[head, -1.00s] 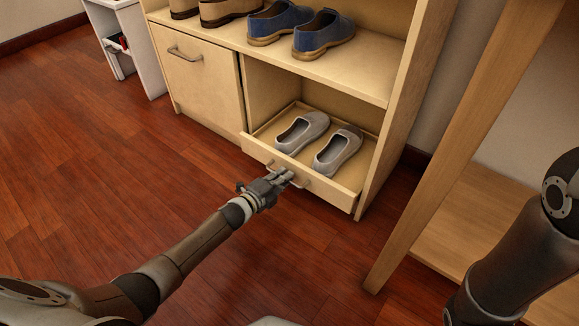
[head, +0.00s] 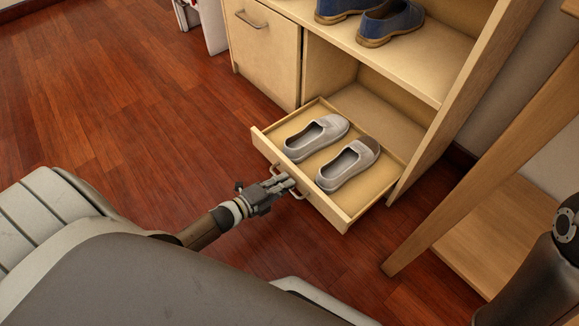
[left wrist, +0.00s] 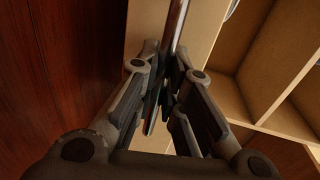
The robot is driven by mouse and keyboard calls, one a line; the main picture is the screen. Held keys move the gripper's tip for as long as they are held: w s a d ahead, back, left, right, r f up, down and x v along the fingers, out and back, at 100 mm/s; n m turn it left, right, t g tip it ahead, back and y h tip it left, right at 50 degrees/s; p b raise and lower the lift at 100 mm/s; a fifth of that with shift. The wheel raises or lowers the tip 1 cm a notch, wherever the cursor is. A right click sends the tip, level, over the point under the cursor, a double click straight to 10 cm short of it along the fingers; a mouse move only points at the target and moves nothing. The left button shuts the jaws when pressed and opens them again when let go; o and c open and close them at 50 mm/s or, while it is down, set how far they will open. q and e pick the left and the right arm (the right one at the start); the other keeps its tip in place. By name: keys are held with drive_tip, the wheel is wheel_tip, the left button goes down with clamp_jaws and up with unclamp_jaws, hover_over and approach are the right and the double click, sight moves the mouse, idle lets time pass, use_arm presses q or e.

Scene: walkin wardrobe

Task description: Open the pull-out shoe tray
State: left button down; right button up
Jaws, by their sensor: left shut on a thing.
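The pull-out shoe tray (head: 392,183) is a light wooden tray at the bottom of the shoe cabinet. It stands well out of its compartment, over the floor. A pair of grey slip-on shoes (head: 318,137) lies in it. Its metal bar handle (head: 299,196) is on the front panel. My left gripper (head: 288,181) is shut on the handle, in front of the tray. In the left wrist view the handle bar (left wrist: 178,25) runs between the fingers of my left gripper (left wrist: 165,95). My right gripper is out of view; only part of my right arm shows at the right edge.
The light wooden cabinet (head: 415,78) has a closed door (head: 262,58) left of the tray and blue shoes (head: 388,24) on the shelf above. A wooden table leg (head: 470,192) stands to the right. The red-brown floor at left is clear.

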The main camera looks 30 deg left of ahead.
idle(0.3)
use_arm(q)
drive_tip(key=c, duration=1.5)
unclamp_jaws()
drive_tip(key=v, duration=1.2)
